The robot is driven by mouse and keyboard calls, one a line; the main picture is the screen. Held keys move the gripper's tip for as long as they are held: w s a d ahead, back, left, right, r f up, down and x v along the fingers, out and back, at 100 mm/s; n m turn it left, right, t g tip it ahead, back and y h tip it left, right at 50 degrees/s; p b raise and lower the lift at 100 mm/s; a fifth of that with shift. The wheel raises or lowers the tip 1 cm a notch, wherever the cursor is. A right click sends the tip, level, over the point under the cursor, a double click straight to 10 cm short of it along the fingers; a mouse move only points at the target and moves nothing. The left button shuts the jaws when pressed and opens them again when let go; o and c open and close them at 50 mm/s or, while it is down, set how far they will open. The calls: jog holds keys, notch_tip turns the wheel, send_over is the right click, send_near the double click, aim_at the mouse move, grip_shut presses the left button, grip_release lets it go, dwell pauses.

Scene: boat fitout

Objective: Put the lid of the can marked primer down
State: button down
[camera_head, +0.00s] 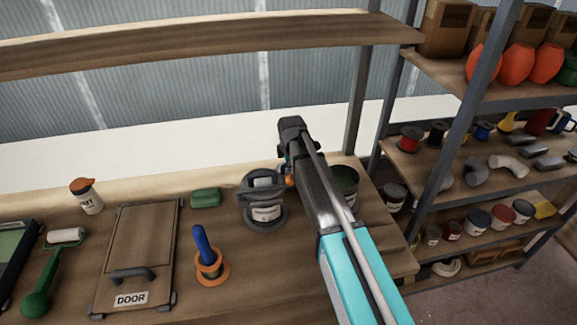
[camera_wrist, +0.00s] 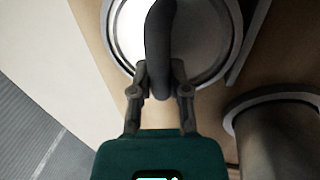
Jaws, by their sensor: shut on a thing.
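A can with a white label (camera_head: 267,213) stands on the workbench in the head view; its print is too small to read. A dark, handled lid-like piece (camera_head: 250,184) is at its top, and I cannot tell whether it rests there or is held just above. My gripper (camera_head: 281,181) reaches it from the right. In the wrist view my gripper (camera_wrist: 160,82) is shut on a dark curved handle (camera_wrist: 159,35) over a pale round surface with a rim (camera_wrist: 122,30). A second can (camera_head: 347,178) stands to the right, partly behind my arm; it shows in the wrist view (camera_wrist: 280,140).
On the bench (camera_head: 235,265) are a white bottle with an orange cap (camera_head: 87,197), a green block (camera_head: 206,198), a blue-handled tool in an orange ring (camera_head: 207,255), a DOOR panel (camera_head: 135,250) and a green roller (camera_head: 45,270). Loaded shelves stand at the right.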

jog(key=shift+f, duration=0.15)
jog(key=c, duration=0.6)
grip_release()
notch_tip(320, 180, up, 12)
jog(key=s+p, duration=0.2)
jog(key=p, duration=0.9)
jog(key=shift+d+p, duration=0.35)
jog(key=shift+p, duration=0.05)
jog(key=shift+s, duration=0.1)
